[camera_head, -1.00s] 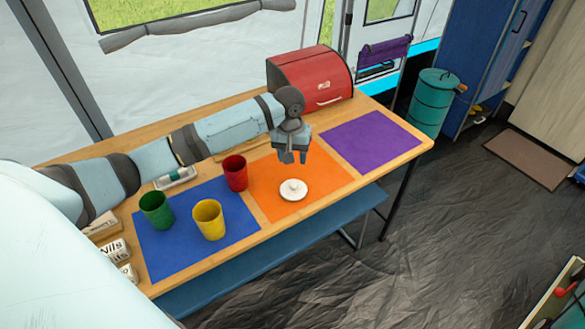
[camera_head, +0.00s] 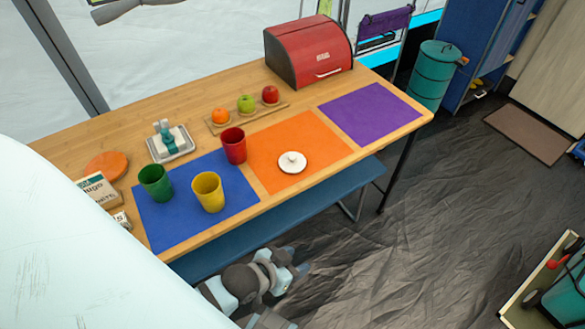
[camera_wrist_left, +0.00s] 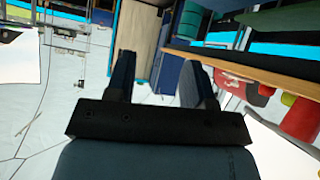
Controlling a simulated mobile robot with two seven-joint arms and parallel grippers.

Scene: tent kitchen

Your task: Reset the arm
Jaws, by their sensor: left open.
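My right gripper is not in view.
The wooden table (camera_head: 85,140) holds green (camera_head: 155,183), yellow (camera_head: 208,192) and red (camera_head: 233,146) cups, a white lid-like disc (camera_head: 292,162) and a red bread box (camera_head: 309,52). A blue bench (camera_head: 330,203) runs along its front.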

